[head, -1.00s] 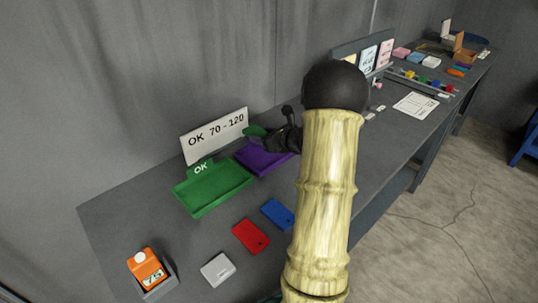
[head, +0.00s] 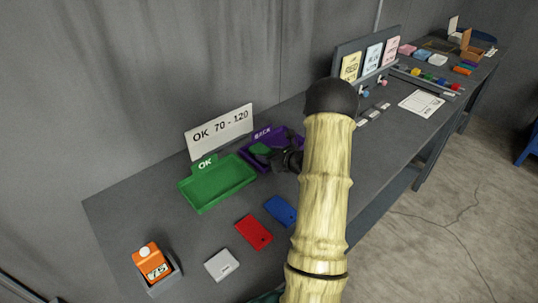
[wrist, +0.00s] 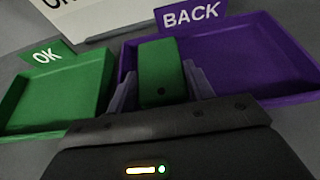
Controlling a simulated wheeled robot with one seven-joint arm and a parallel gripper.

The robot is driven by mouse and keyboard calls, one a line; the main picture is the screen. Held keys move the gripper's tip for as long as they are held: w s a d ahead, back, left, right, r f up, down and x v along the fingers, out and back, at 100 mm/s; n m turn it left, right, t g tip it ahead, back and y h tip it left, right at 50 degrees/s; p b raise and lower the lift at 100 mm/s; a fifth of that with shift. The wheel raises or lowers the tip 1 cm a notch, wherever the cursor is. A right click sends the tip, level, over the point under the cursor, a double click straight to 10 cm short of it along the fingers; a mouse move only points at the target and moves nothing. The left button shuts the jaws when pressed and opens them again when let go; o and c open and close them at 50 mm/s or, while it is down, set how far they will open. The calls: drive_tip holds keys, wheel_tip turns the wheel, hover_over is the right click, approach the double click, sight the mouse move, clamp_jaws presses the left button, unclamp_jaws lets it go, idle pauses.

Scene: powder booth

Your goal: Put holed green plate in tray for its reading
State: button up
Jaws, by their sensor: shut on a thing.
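The green plate (wrist: 161,70), with a small dark hole near its gripper end, is held between the two fingers of my gripper (wrist: 158,88). In the head view the plate (head: 260,150) shows small at my gripper (head: 274,154), over the purple BACK tray (head: 246,158). The wrist view shows it over the left part of this purple tray (wrist: 270,55); whether it touches the floor is unclear. The empty green OK tray (head: 215,187) is just left, also in the wrist view (wrist: 60,95). An orange gauge (head: 151,263) at the front left appears to read 75.
A white sign (head: 219,131) behind the trays reads "OK 70 - 120". Red (head: 253,231), blue (head: 281,211) and light grey (head: 221,265) plates lie in front. A rack of cards (head: 371,60) and a paper sheet (head: 418,103) are farther right along the bench.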

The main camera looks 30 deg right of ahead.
drive_tip(key=shift+f, duration=0.15)
drive_tip(key=shift+f, duration=0.2)
drive_tip(key=o, duration=0.8)
drive_tip(key=shift+r, duration=0.1)
drive_tip(key=shift+r, duration=0.1)
drive_tip(key=b+v, duration=0.1)
drive_tip(key=v, duration=1.1)
drive_tip(key=shift+s+b, duration=0.1)
drive_tip(key=shift+b, duration=0.2)
